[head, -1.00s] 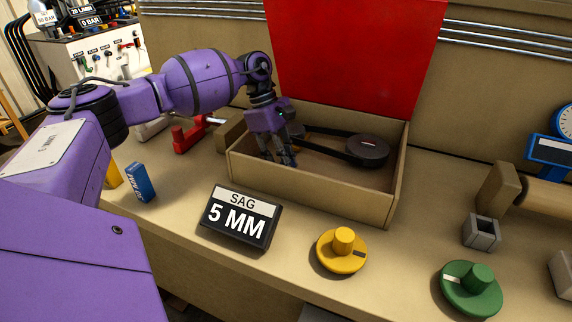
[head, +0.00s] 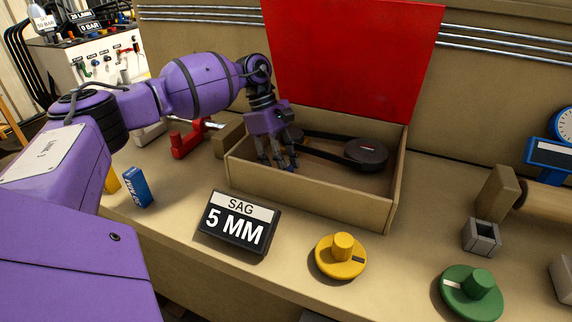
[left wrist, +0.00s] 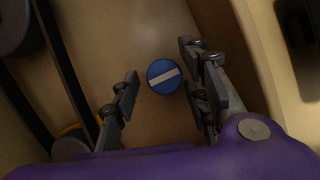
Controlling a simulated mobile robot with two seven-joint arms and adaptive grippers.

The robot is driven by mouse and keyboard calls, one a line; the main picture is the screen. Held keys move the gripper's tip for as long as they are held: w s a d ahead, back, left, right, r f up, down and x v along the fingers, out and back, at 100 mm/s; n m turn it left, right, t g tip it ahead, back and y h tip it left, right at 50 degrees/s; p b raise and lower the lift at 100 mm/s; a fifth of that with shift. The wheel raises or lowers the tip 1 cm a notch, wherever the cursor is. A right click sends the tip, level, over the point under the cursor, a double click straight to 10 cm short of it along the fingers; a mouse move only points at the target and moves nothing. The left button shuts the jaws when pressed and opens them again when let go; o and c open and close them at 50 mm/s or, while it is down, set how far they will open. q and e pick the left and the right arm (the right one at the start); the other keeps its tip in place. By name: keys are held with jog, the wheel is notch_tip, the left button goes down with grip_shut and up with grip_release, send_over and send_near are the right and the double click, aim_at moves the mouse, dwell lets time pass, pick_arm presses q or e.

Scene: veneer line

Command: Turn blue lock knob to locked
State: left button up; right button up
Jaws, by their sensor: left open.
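The blue lock knob (left wrist: 164,76) shows in the left wrist view as a round blue disc with a white bar across it, on the tan floor of the box. My left gripper (left wrist: 158,92) is open, its fingers on either side of the knob and apart from it in the picture. In the head view my left gripper (head: 278,164) reaches down into the open tan box (head: 310,190), near its left end. There the knob is mostly hidden behind the fingers. My right gripper is in neither view.
The box's red lid (head: 350,55) stands open behind it. A black belt with a round pulley (head: 366,154) lies inside, right of the gripper. A sag sign (head: 238,221), a yellow knob (head: 341,256) and a green knob (head: 471,293) stand in front.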

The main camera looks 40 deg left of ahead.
pick_arm(q)
jog(key=v, duration=1.1)
jog(key=shift+r, duration=0.4)
jog(key=shift+f, duration=0.1)
